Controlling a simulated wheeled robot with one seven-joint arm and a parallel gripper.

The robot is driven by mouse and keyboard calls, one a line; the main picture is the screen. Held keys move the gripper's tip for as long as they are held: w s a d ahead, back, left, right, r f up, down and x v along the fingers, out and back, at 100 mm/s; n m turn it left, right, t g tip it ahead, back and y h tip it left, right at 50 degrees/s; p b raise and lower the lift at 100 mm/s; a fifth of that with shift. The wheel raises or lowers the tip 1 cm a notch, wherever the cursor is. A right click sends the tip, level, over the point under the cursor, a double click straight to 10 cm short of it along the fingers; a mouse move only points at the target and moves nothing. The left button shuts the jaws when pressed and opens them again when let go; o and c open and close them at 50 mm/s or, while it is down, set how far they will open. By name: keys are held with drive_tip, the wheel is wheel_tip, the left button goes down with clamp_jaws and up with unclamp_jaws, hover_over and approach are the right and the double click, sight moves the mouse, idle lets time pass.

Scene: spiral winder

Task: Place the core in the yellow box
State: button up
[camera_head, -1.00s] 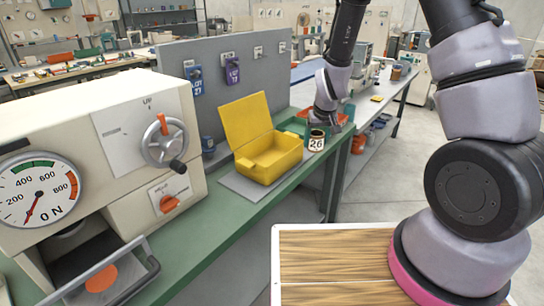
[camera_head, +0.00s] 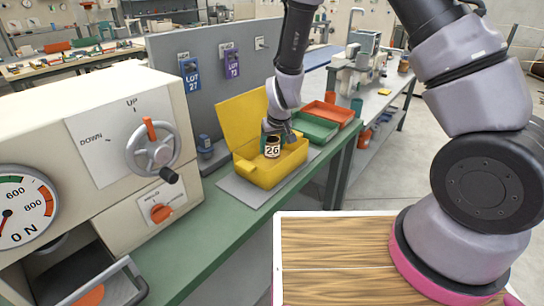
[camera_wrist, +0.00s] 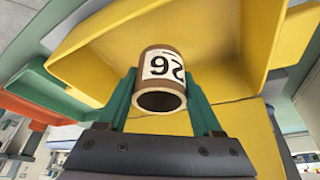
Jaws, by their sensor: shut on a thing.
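The core (camera_head: 272,149) is a short brown tube with a white label reading 26. My gripper (camera_head: 274,132) is shut on it, and the core shows over the open yellow box (camera_head: 262,174) in the head view. In the wrist view the core (camera_wrist: 160,80) sits between the two green fingers of my gripper (camera_wrist: 164,92), its hollow end toward the camera. The yellow box (camera_wrist: 215,60) fills much of the background there. Its lid stands raised at the back. I cannot tell whether the core is above the rim or inside it.
The yellow box stands on a grey mat (camera_head: 237,187) on the green bench (camera_head: 204,235). A green tray (camera_head: 316,129) and an orange tray (camera_head: 328,113) lie to its right. A grey panel with hanging lot tags rises behind. A machine with a gauge stands at left.

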sight(271, 162)
drive_tip(key=shift+f, duration=1.95)
drive_tip(key=shift+f, duration=0.15)
drive_tip(key=o, duration=1.3)
drive_tip(key=shift+o, duration=0.2)
drive_tip(key=v, duration=1.2)
drive_tip(key=shift+r, duration=0.2)
